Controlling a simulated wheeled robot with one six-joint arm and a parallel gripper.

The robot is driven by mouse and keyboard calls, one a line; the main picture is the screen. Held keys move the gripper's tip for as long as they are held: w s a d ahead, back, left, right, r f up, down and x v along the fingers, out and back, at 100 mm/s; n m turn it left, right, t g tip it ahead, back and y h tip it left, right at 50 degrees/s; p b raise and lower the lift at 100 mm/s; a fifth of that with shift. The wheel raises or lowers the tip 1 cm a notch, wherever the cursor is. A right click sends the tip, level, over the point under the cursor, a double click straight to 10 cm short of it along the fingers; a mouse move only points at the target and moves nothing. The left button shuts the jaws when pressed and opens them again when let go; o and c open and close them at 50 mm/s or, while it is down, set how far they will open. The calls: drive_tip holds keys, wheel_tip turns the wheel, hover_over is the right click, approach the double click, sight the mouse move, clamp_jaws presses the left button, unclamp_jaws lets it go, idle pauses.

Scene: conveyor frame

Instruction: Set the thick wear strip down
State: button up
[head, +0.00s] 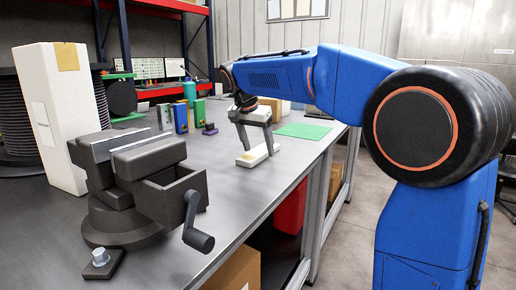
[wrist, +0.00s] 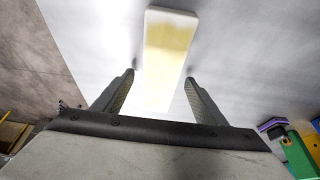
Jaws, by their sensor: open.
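The thick wear strip (head: 256,156) is a pale, cream-white bar with a yellowish patch. In the head view it lies on the grey bench top beneath my gripper (head: 257,147). In the wrist view the strip (wrist: 165,60) runs lengthwise between the two fingers of my gripper (wrist: 160,77). The fingers are open, with a visible gap on each side of the strip.
A dark vise (head: 145,185) with a crank handle stands at the front left, beside a tall white box (head: 52,115). Several small coloured blocks (head: 180,118) and a teal bottle (head: 189,91) stand behind. A green mat (head: 303,131) lies right of the gripper. Bare bench lies in front.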

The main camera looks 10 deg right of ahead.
drive_tip(key=shift+o, duration=0.5)
drive_tip(key=v, duration=1.1)
drive_tip(key=shift+r, duration=0.15)
wheel_tip(320, 180, up, 4)
drive_tip(key=s+a+t+h, duration=0.1)
drive_tip(key=s+a, duration=0.2)
drive_tip(key=x, duration=1.7)
drive_tip(key=shift+w, duration=0.1)
drive_tip(key=c, duration=1.4)
